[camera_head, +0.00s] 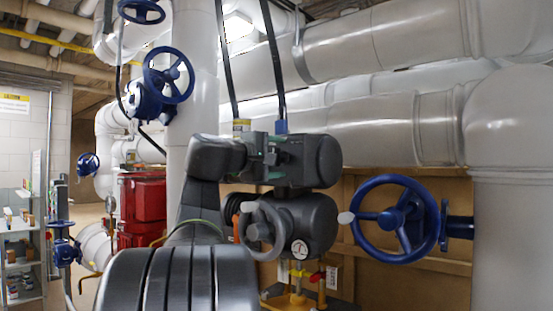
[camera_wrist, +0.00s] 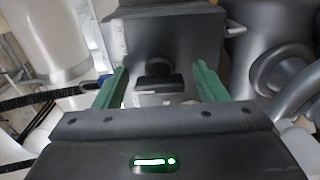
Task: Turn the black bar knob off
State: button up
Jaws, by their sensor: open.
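The black bar knob (camera_wrist: 159,76) sits on the face of a dark grey actuator box (camera_wrist: 168,30) in the wrist view. My gripper (camera_wrist: 162,70) is open, with one green finger to each side of the knob and a visible gap on both sides. In the head view my gripper (camera_head: 270,157) is at the left face of the actuator box (camera_head: 315,160). The knob is largely hidden there by the gripper, so contact cannot be told.
A large blue handwheel (camera_head: 403,220) is to the right. Thick pipes (camera_head: 400,45) run behind. A red box (camera_head: 141,210) stands at the left.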

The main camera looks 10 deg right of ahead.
jog(key=b+v, duration=0.2)
jog(key=v, duration=1.1)
jog(key=shift+s+a, duration=0.25)
jog(key=shift+a, duration=0.05)
jog(key=shift+w+d, duration=0.1)
jog(key=shift+d, duration=0.05)
jog(key=p+x, duration=0.2)
jog(key=x, duration=1.1)
jog(key=shift+w+d, duration=0.2)
